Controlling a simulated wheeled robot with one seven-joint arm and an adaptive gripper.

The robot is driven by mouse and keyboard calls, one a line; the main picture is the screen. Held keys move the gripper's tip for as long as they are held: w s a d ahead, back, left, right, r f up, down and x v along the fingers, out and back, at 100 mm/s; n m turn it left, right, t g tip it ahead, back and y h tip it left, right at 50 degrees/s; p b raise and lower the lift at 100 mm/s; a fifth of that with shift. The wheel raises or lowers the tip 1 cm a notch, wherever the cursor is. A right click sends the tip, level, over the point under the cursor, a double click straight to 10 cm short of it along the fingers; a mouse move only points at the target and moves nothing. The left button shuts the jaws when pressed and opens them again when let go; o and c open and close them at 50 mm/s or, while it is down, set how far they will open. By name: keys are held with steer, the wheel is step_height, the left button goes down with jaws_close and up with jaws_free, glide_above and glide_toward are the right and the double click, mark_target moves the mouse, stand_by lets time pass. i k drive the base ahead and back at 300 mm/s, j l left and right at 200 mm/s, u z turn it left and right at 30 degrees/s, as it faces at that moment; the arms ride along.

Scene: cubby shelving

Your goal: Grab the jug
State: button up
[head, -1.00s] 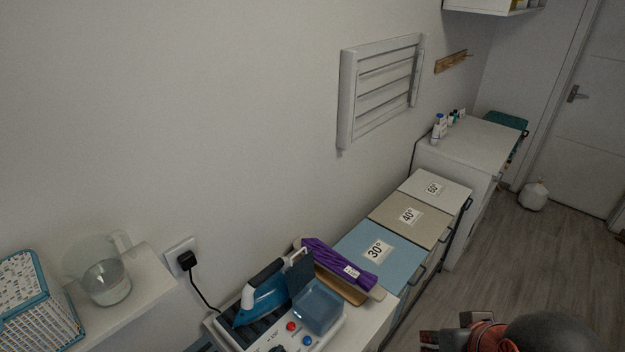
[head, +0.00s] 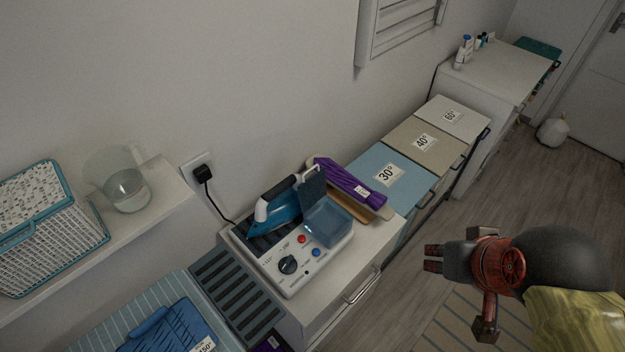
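The jug (head: 130,190) is clear and see-through with a handle on its right side. It stands upright on a white wall shelf (head: 168,196) at the left of the head view, just right of a white and teal basket. My gripper (head: 459,292) is at the lower right, over the floor and far from the jug. Its two fingers are spread apart with nothing between them.
The basket (head: 50,235) stands close beside the jug. Below and right are a blue iron (head: 283,212) on its station, a plug (head: 203,173) with a cable, and a blue-lidded hamper (head: 385,178). Floor (head: 400,300) lies between the cabinets and my arm.

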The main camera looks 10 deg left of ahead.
mark_target(128, 190)
steer(key=u, duration=2)
